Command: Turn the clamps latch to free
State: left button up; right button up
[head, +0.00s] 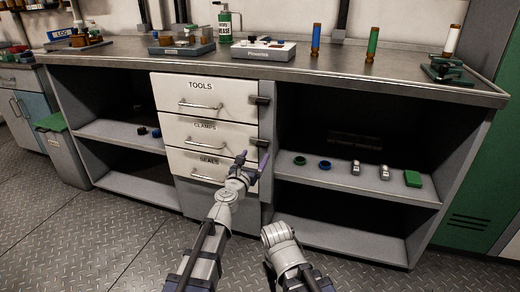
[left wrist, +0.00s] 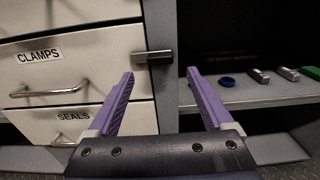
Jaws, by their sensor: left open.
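The clamps latch (head: 258,142) is a small dark bar on the post right of the white CLAMPS drawer (head: 190,133). In the left wrist view the latch (left wrist: 153,57) lies level, its left end reaching over the drawer's right edge. The CLAMPS drawer (left wrist: 60,60) looks closed. My left gripper (head: 252,160) is open and empty, just below and in front of the latch. In the left wrist view its purple fingers (left wrist: 160,76) stand apart, with the latch above and between their tips. No contact shows. My right gripper is not in view.
A similar latch (head: 260,100) sits beside the TOOLS drawer (head: 204,96) above. The SEALS drawer (head: 197,166) is below. The right shelf (head: 340,179) holds rings, metal pieces and a green block (head: 412,179). The worktop (head: 300,69) overhangs the drawers.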

aim_at(261, 147)
pick_arm(q)
jog(key=x, duration=0.6)
jog(key=shift+w, duration=0.2)
grip_shut()
dwell(0.5)
